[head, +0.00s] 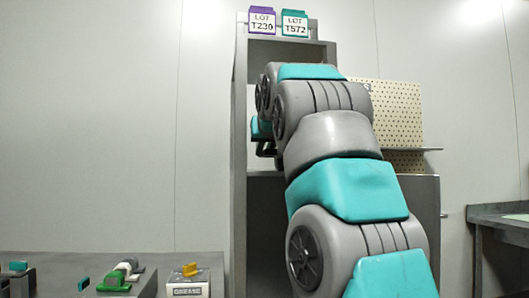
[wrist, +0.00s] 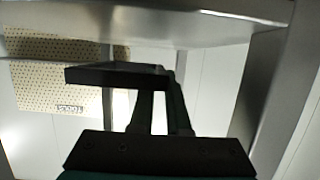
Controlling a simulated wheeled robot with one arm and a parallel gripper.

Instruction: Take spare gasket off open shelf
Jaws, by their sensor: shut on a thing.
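The open shelf (head: 239,190) is a tall grey unit in the middle of the head view, with open bays. My arm reaches into its upper bay and hides much of the inside. In the wrist view a shelf board (wrist: 130,25) crosses the top and an upright (wrist: 265,85) stands at right. My gripper (wrist: 163,98) is shut on a dark, flat piece (wrist: 108,75), seen nearly edge-on, which I take for the spare gasket. It is held below that board; whether it touches anything is unclear.
Purple (head: 262,22) and teal (head: 294,23) lot boxes stand on top of the shelf. A pegboard (head: 398,115) is behind at right. A grey bench (head: 60,262) at lower left holds small items and a grease box (head: 188,284). Another table (head: 497,212) is far right.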

